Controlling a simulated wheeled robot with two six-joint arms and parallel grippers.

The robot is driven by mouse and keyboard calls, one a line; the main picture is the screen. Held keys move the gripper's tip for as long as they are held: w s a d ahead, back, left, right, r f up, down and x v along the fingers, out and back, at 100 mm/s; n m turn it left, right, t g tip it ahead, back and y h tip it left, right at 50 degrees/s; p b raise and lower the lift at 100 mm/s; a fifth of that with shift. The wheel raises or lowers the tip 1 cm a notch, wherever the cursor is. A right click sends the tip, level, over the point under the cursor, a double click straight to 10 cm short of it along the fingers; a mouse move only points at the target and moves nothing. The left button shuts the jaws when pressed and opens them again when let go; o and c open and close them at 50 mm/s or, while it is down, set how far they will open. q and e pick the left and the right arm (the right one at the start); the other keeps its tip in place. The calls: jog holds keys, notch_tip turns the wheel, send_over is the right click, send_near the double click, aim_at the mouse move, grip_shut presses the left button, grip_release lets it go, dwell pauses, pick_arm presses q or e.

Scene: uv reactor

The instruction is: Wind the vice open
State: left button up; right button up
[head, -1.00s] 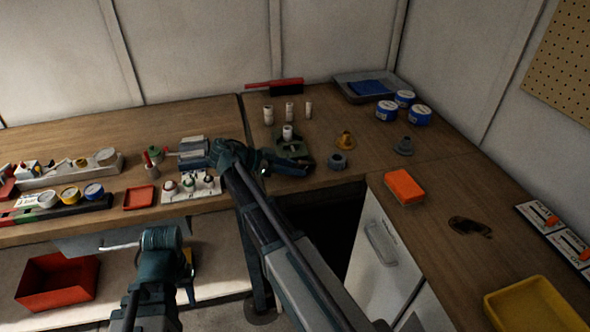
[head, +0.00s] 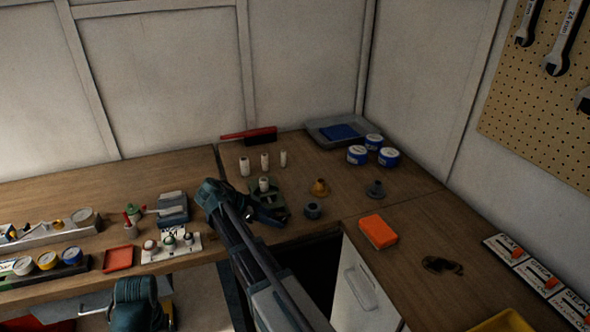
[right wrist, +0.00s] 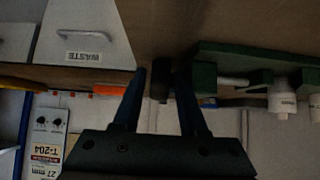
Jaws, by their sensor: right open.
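The green vice (head: 283,211) stands on the bench near its front edge, partly hidden behind my right arm; it also shows in the right wrist view (right wrist: 250,58). A white cylinder (head: 263,184) is at the vice, and a pale rod or screw (right wrist: 233,82) shows there in the right wrist view. My right gripper (right wrist: 160,75) is open, its two blue fingers either side of a dark upright piece (right wrist: 158,88), perhaps the vice's handle. Contact cannot be told. My left arm shows low in the head view, but its fingers do not.
Several white cylinders (head: 265,161) stand behind the vice. A grey ring-like part (head: 312,211), a brass part (head: 320,187) and an orange block (head: 378,231) are to its right. A dark gap opens below the bench edge.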

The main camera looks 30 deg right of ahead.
jog(key=y+p, duration=0.1)
jog(key=p, duration=0.1)
jog(key=r+y+p, duration=0.1)
jog(key=y, duration=0.1)
jog(key=t+y+p, duration=0.1)
jog(key=p, duration=0.1)
jog(key=shift+s+d+r+y+p, duration=0.1)
jog(key=shift+d+r+y+p, duration=0.05)
jog(key=shift+d+y+p, duration=0.25)
jog(key=shift+d+t+y+p, duration=0.15)
jog(key=shift+t+y+p, duration=0.35)
jog(key=shift+y, duration=0.5)
jog(key=y, duration=0.3)
jog(key=shift+d+p, duration=0.3)
jog(key=shift+d+f+t+y+b, duration=0.15)
jog(key=shift+t+y, duration=0.1)
jog(key=shift+y, duration=0.25)
jog(key=shift+f+t+y+b, duration=0.15)
jog(key=shift+t+y, duration=0.1)
jog(key=shift+y, duration=0.25)
jog(key=shift+s+d+y+b, duration=0.1)
jog(key=shift+y+b, duration=0.4)
jog(key=shift+y, duration=0.2)
jog(key=shift+d+r+t+y, duration=0.1)
jog(key=shift+r+t+y, duration=0.2)
jog(key=shift+y, duration=0.1)
jog(key=p+v, duration=1.2)
jog(key=v, duration=0.1)
jog(key=shift+r+p, duration=0.25)
jog(key=shift+p, duration=0.1)
